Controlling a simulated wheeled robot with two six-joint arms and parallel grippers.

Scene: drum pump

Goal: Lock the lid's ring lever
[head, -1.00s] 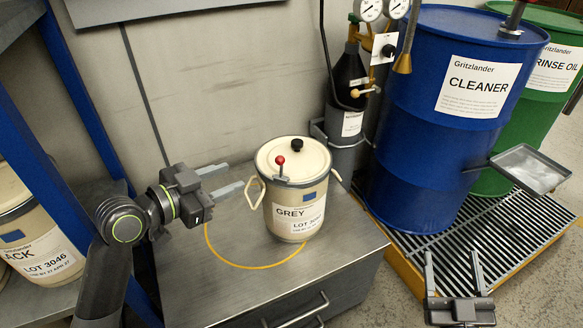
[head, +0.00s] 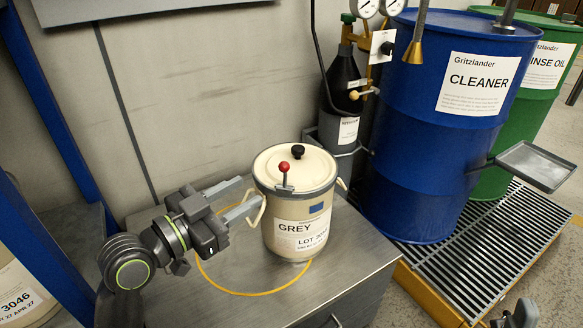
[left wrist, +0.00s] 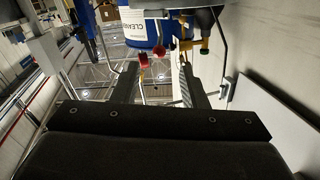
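A cream pail (head: 290,238) labelled GREY stands on the grey cabinet top. A grey ring (head: 262,183) runs around the lid. Its lever, with a red ball (head: 284,167), stands up at the near side. My left gripper (head: 251,192) is open and empty just left of the pail, its fingers pointing towards it. Both fingers show in the left wrist view (left wrist: 158,70), apart, with red parts seen between them. A small grey part of my right arm (head: 520,313) shows at the bottom right.
A blue CLEANER drum (head: 425,165) and a green drum (head: 545,100) stand on a grating (head: 470,250) to the right. A dark bottle and gauges are behind the pail. A blue rack post (head: 50,110) is at the left. The cabinet top (head: 345,250) around the pail is clear.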

